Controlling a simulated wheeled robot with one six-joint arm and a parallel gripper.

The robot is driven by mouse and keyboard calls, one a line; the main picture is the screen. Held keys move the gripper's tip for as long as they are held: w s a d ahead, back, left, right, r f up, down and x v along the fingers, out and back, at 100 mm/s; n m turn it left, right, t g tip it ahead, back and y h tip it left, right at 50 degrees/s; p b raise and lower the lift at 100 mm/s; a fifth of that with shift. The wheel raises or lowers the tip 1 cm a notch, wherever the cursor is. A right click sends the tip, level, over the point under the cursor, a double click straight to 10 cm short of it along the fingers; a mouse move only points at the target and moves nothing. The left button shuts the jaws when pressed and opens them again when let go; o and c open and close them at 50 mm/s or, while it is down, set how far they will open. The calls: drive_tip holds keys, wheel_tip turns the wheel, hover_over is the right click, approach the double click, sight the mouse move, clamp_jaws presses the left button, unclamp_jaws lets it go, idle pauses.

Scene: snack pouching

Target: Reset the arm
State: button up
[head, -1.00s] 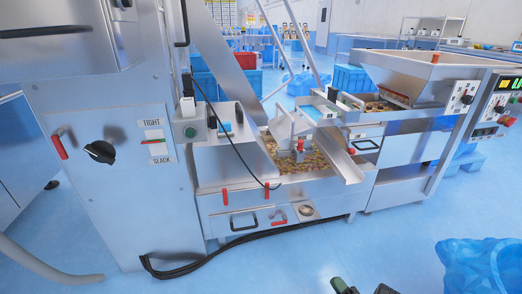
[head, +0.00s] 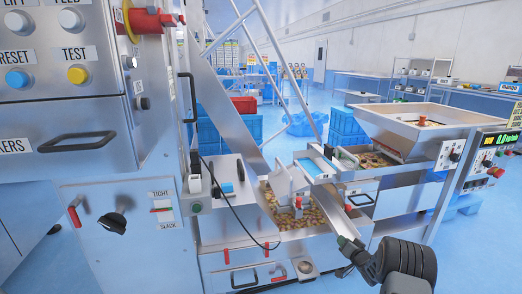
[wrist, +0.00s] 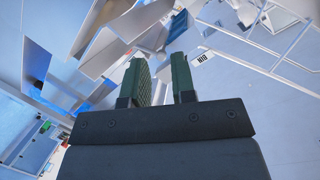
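My gripper (head: 345,246) shows at the lower right of the head view, at the end of my dark arm. It appears in front of the right side of the packing machine's metal chute; I cannot tell how far apart they are. In the wrist view my gripper (wrist: 161,75) has two green-padded fingers with a clear gap between them. Nothing is between the fingers. The wrist view is tilted and shows blurred metal panels beyond the fingertips.
The steel machine (head: 120,225) with knob and buttons stands at the left. A tray of snack pieces (head: 300,215) lies in the middle. A hopper (head: 405,128) and a control panel (head: 490,150) stand at the right. Blue crates (head: 345,125) stand behind. The lower right floor is clear.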

drive_tip(key=s+a+r+g+h+p, duration=0.2)
drive_tip(key=s+r+p, duration=0.15)
drive_tip(key=r, duration=0.75)
drive_tip(key=s+a+r+n+g+h+p, duration=0.15)
drive_tip(key=r+p, duration=0.25)
drive_tip(key=r, duration=0.6)
drive_tip(key=s+a+r+m+g+h+p, duration=0.1)
drive_tip(key=s+a+r+p, duration=0.25)
drive_tip(key=r, duration=0.75)
drive_tip(key=s+a+r+n+g+y+p, duration=0.15)
drive_tip(key=s+a+r+p, duration=0.3)
drive_tip(key=s, duration=0.55)
drive_tip(key=s+a+r+n+g+h+p, duration=0.1)
drive_tip(key=s+a+r+g+p, duration=0.25)
drive_tip(key=s+r, duration=0.4)
drive_tip(key=s+a+r+n+g+y+p, duration=0.1)
drive_tip(key=s+a+r+n+g+p, duration=0.3)
drive_tip(key=s, duration=0.7)
wheel_tip(320, 180, down, 46)
drive_tip(key=d+m+b, duration=0.1)
drive_tip(key=m+b, duration=0.1)
drive_tip(key=b, duration=4)
drive_tip(key=shift+d+t, duration=0.2)
drive_tip(key=shift+t, duration=0.25)
drive_tip(key=shift+d+r, duration=0.1)
drive_tip(key=shift+r, duration=0.05)
